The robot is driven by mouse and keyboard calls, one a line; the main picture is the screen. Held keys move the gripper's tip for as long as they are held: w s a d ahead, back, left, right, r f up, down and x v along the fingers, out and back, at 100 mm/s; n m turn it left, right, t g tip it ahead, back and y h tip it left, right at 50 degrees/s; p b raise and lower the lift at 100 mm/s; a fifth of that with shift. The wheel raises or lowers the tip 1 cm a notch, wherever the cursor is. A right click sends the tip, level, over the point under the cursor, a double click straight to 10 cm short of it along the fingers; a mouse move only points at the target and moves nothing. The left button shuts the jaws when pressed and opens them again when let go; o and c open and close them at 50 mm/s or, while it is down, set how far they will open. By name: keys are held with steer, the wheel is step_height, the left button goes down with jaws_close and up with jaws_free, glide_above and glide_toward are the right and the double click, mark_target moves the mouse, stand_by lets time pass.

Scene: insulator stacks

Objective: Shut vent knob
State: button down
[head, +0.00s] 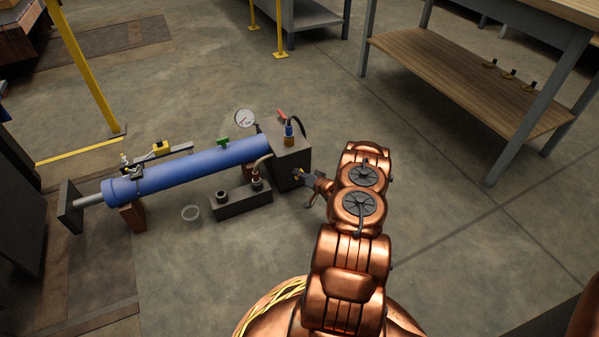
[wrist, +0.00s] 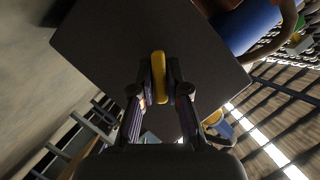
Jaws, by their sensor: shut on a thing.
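The vent knob is a yellow, elongated handle (wrist: 158,70) against the dark face of the block in the wrist view. In the head view it is a small yellow spot (head: 298,172) at the block's right side, partly hidden by my gripper (head: 310,184). My gripper also shows in the wrist view (wrist: 158,88), with one finger on each side of the knob, shut on it. The dark grey block (head: 291,153) stands at the right end of the blue cylinder (head: 195,170).
A pressure gauge (head: 245,118) and a red-handled valve (head: 282,115) rise from the block area. A dark manifold (head: 236,203) with fittings lies in front of the cylinder. A wooden-shelved bench (head: 470,85) stands at the right. Floor between is clear.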

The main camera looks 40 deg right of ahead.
steer(key=shift+f+m+t+y+b, duration=0.3)
steer(key=shift+m+t+y+b, duration=0.2)
steer(key=shift+m, duration=0.6)
steer(key=m+t+b, duration=0.1)
steer(key=m+b, duration=0.1)
steer(key=shift+m+y, duration=0.4)
steer(key=shift+m+t+b, duration=0.7)
steer(key=shift+m+b, duration=0.05)
steer(key=shift+m, duration=0.55)
steer(key=c, duration=1.2)
jaws_free()
steer(key=shift+s+d+r, duration=0.1)
steer(key=s, duration=1.1)
steer(key=shift+s+d, duration=0.35)
steer(key=shift+s, duration=0.05)
